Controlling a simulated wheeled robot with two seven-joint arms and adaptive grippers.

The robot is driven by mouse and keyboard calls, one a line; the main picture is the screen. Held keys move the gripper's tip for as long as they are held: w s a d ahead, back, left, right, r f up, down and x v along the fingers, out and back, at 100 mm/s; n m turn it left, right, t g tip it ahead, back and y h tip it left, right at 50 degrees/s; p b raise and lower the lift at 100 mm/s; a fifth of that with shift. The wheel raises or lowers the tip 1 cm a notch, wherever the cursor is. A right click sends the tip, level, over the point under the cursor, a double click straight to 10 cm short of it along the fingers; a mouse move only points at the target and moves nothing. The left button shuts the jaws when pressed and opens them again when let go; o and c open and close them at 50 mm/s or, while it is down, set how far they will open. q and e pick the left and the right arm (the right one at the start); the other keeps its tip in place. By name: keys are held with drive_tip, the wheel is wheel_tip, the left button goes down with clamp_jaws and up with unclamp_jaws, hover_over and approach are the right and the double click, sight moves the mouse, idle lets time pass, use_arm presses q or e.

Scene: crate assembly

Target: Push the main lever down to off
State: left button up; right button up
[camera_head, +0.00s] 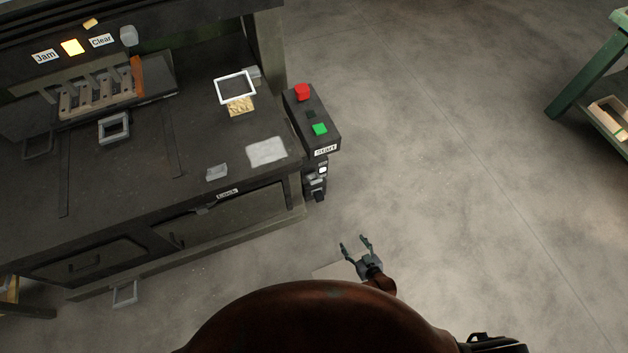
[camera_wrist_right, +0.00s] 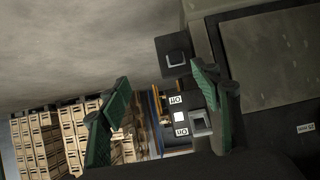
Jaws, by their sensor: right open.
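The main lever's dark switch box (camera_head: 316,182) hangs on the right side of the machine, below the Start box, in the head view. In the right wrist view, Off and On labels (camera_wrist_right: 180,131) show upside down, with a grey square part (camera_wrist_right: 200,122) beside the On label that looks like the lever handle. The right finger partly covers this area. My right gripper (camera_head: 354,242) is open and empty, in front of and apart from the switch box; its two green fingers (camera_wrist_right: 158,82) frame the labels in the wrist view. My left gripper is not in view.
The Start box (camera_head: 313,120) with a red button (camera_head: 302,92) and green button (camera_head: 320,129) juts from the machine's corner. The machine's bench (camera_head: 130,185) fills the left. Open floor (camera_head: 440,160) lies right. Stacked crates (camera_wrist_right: 45,140) show in the wrist view.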

drive_tip(key=w+a+r+t+y+b, duration=0.1)
drive_tip(key=w+a+r+t+b, duration=0.1)
drive_tip(key=w+a+r, duration=0.3)
drive_tip(key=w+a+r+t+y+b, duration=0.1)
drive_tip(key=w+a+r+t+b, duration=0.1)
drive_tip(key=w, duration=0.5)
drive_tip(key=t+b, duration=0.2)
approach(317, 181)
drive_tip(key=w, duration=0.2)
drive_tip(key=x, duration=0.2)
drive_tip(key=b+x, duration=0.1)
drive_tip(key=x, duration=0.2)
drive_tip(key=b+x, duration=0.1)
drive_tip(key=x, duration=0.1)
drive_tip(key=shift+w+a+f, duration=0.1)
drive_tip(key=shift+w+a, duration=0.05)
drive_tip(key=shift+a, duration=0.35)
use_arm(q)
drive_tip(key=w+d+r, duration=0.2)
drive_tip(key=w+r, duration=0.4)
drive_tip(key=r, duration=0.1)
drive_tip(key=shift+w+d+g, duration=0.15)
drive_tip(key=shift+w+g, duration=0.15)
use_arm(e)
drive_tip(key=shift+w+a, duration=0.15)
drive_tip(key=shift+w, duration=0.3)
drive_tip(key=shift+c, duration=0.4)
clamp_jaws()
